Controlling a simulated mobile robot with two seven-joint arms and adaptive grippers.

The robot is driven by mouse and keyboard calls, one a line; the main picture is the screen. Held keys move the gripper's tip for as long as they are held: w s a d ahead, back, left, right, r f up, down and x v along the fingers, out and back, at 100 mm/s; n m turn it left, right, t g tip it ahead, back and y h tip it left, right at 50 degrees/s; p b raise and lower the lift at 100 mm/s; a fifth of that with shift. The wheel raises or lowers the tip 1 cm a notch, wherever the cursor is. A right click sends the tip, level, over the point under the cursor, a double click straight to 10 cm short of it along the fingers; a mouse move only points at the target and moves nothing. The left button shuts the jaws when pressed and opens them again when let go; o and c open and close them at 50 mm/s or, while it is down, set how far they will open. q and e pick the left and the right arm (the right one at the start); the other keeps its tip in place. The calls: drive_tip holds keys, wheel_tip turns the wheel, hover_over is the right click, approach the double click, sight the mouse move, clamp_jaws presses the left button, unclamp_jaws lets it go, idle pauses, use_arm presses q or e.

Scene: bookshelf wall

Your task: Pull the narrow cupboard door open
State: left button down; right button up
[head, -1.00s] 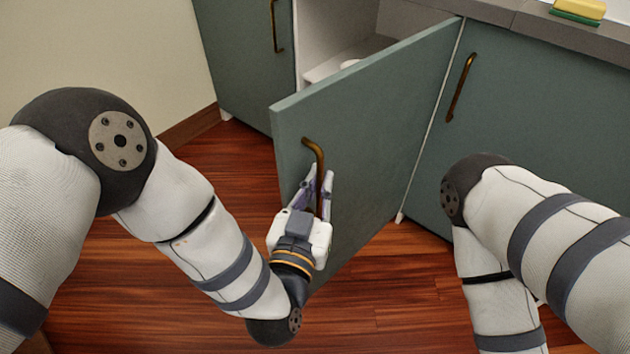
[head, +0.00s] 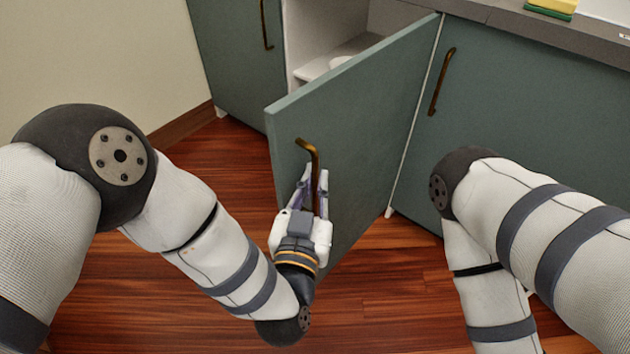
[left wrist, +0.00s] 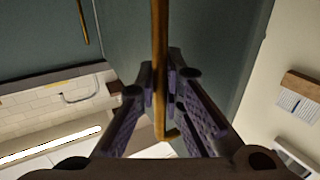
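The narrow cupboard door (head: 362,130) is a grey-green panel swung well open, with the pale cupboard interior (head: 330,45) showing behind it. Its brass bar handle (head: 309,150) is near the door's free edge. My left gripper (head: 316,190) is at the handle, with a finger on each side of the bar. In the left wrist view the handle (left wrist: 160,60) runs between the two purple-padded fingers (left wrist: 162,85), which are closed in on it. My right gripper is outside the views; only my right arm shows.
Another closed grey-green door with a brass handle (head: 441,82) is on the right. A further door (head: 232,60) is on the left. A yellow and green sponge (head: 552,8) lies on the countertop (head: 500,20). The wooden floor (head: 400,280) in front is clear.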

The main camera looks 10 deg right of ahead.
use_arm(q)
drive_tip(key=c, duration=1.7)
unclamp_jaws()
drive_tip(key=v, duration=0.7)
drive_tip(key=shift+s+a, duration=0.15)
drive_tip(key=shift+s, duration=0.1)
